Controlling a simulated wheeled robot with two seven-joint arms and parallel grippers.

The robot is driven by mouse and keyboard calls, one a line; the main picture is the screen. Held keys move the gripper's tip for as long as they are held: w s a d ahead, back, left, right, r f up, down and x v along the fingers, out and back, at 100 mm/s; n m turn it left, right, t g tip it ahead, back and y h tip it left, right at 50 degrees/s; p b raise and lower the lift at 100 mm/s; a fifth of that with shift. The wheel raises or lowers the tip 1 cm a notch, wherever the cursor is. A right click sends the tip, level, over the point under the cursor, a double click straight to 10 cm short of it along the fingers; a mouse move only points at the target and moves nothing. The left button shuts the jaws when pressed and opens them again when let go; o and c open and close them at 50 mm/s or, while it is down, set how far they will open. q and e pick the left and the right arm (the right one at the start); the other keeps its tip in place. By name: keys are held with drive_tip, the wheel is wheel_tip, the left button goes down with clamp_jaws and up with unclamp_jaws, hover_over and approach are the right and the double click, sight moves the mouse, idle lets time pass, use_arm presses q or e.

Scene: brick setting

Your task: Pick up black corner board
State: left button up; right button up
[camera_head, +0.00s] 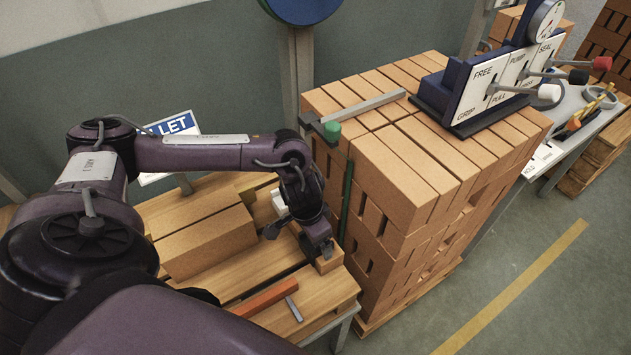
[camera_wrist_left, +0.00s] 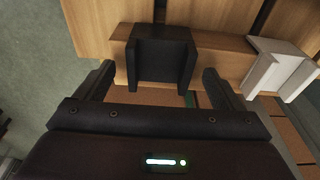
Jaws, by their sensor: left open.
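The black corner board (camera_wrist_left: 163,58) is an angled dark piece at the edge of the wooden top in the left wrist view. My left gripper (camera_wrist_left: 158,72) is open there, with one finger on each side of the board and gaps between. In the head view my left gripper (camera_head: 322,248) points down over the near right part of the wooden table; I cannot clearly make out the black board beneath it. A white corner board (camera_wrist_left: 280,68) lies to the right in the wrist view, and a white piece (camera_head: 279,203) shows beside the gripper in the head view. My right gripper is not in view.
A tall brick stack (camera_head: 400,190) stands close to the right of my left arm, with a green strap (camera_head: 346,200) and a tool with a green knob (camera_head: 331,130). Larger blocks (camera_head: 207,240), an orange bar (camera_head: 265,298) and a grey piece (camera_head: 294,309) are on the wooden table (camera_head: 325,295).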

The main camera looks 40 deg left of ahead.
use_arm(q)
drive_tip(key=shift+f, duration=0.1)
drive_tip(key=c, duration=1.1)
use_arm(e)
drive_tip(key=shift+w, duration=0.4)
